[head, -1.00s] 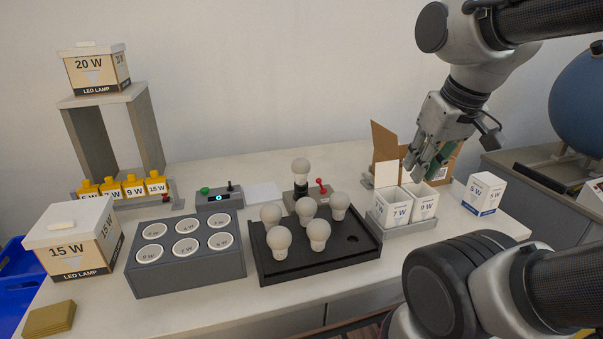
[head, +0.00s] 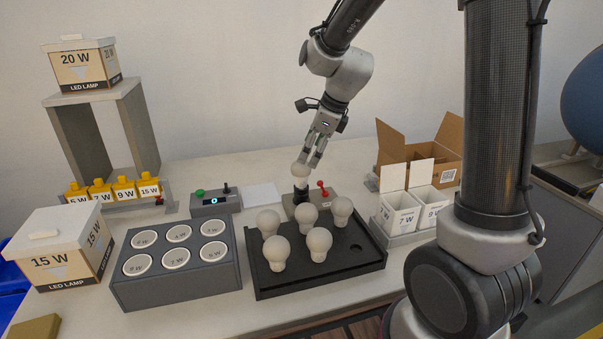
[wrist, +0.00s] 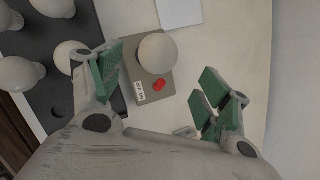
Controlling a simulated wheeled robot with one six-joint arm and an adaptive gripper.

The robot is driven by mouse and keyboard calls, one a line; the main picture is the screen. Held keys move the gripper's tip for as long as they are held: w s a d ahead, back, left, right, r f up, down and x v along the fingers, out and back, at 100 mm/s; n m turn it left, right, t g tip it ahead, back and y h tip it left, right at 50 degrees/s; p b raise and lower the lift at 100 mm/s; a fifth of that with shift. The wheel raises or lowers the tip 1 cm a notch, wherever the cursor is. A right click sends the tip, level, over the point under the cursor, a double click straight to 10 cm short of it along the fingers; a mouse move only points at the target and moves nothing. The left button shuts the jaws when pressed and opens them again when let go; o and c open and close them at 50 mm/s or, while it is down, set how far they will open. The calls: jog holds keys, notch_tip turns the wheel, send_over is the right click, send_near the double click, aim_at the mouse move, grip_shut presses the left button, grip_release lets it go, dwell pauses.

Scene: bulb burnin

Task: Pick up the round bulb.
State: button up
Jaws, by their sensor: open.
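A round white bulb (head: 301,171) stands upright on a dark holder on the small grey stand with a red lever. It also shows in the wrist view (wrist: 157,54). My gripper (head: 314,158) is open and empty, pointing down just above and to the right of this bulb. In the wrist view its green-padded fingers (wrist: 160,84) are spread, and the bulb lies ahead of the space between them. Several similar bulbs (head: 319,243) stand in the black tray (head: 343,272) in front of the stand. I cannot tell from looks which bulb the task names.
A grey block (head: 180,288) with round labelled sockets stands left of the tray. White open cartons (head: 401,212) and a cardboard box (head: 440,160) stand to the right. A control box (head: 215,203) and a white sheet (head: 263,196) lie left of the stand.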

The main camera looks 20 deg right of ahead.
aim_at(301, 169)
jog(key=shift+m, duration=0.6)
jog(key=x, duration=0.7)
jog(key=shift+a+f, duration=0.25)
jog(key=shift+f, duration=0.1)
jog(key=c, duration=1.2)
jog(key=shift+o, duration=0.2)
